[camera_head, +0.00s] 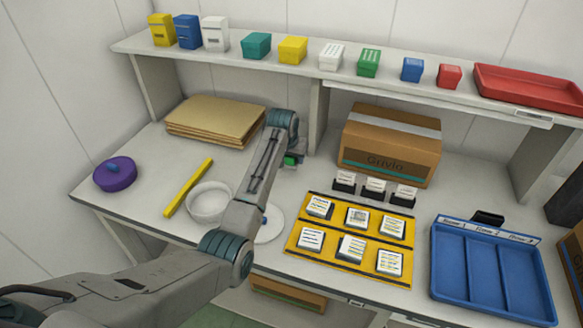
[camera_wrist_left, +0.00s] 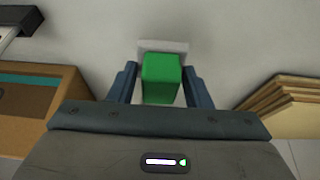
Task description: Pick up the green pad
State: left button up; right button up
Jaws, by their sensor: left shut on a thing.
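The green pad (camera_wrist_left: 161,79) is a small green block between the two blue fingers of my left gripper (camera_wrist_left: 160,88) in the left wrist view. The fingers are shut on its sides. A pale flat piece shows behind the pad there. In the head view my left arm reaches to the back of the table, and a bit of the green pad (camera_head: 290,160) shows beside the gripper (camera_head: 292,158), between the cardboard stack and the carton. The arm hides part of the gripper. My right gripper is not in view.
A cardboard stack (camera_head: 215,121) lies left of the gripper and a carton (camera_head: 388,146) stands right. A white bowl (camera_head: 208,203), yellow bar (camera_head: 188,187), yellow mat (camera_head: 290,246) and blue tray (camera_head: 440,275) lie nearer. A shelf (camera_head: 225,58) with small boxes runs behind.

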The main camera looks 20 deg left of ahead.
pick_arm(q)
jog(key=s+b, duration=0.1)
jog(key=s, duration=0.4)
jog(key=s+b, duration=0.1)
jog(key=s, duration=0.4)
jog(key=s+d+r+b, duration=0.1)
jog(key=s, duration=0.5)
